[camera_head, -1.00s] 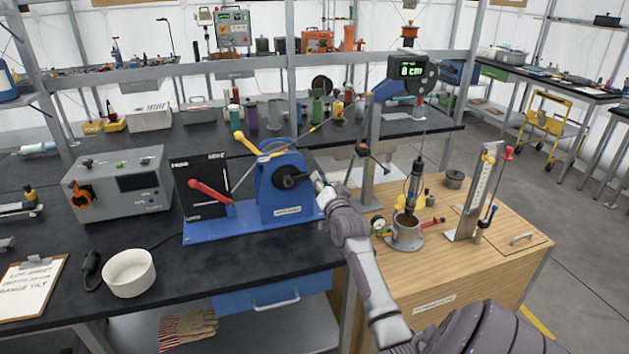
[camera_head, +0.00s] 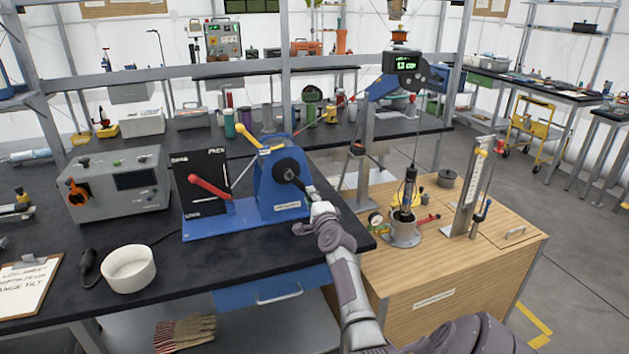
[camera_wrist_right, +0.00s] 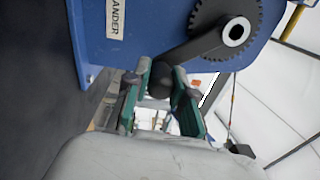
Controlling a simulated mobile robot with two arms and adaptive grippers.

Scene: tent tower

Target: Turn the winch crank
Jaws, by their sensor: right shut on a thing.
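The blue winch (camera_head: 279,188) stands on a blue base plate at the right end of the black bench. Its dark crank arm (camera_head: 298,182) points down and to the right from the hub. My right gripper (camera_head: 312,200) is at the crank's outer end. In the right wrist view the gripper's green-padded fingers (camera_wrist_right: 162,92) are closed around the dark round knob (camera_wrist_right: 160,83) of the crank arm (camera_wrist_right: 195,47). A cable runs to a display (camera_head: 405,63), whose reading is blurred. A dark cylinder (camera_head: 408,190) hangs over a metal pot. My left gripper is not in view.
A red lever (camera_head: 208,186) and a yellow lever (camera_head: 246,139) stick out left of the winch. A grey control box (camera_head: 120,185) and a white bowl (camera_head: 129,268) stand further left. The wooden cabinet (camera_head: 455,265) is to the right, under the hanging cylinder.

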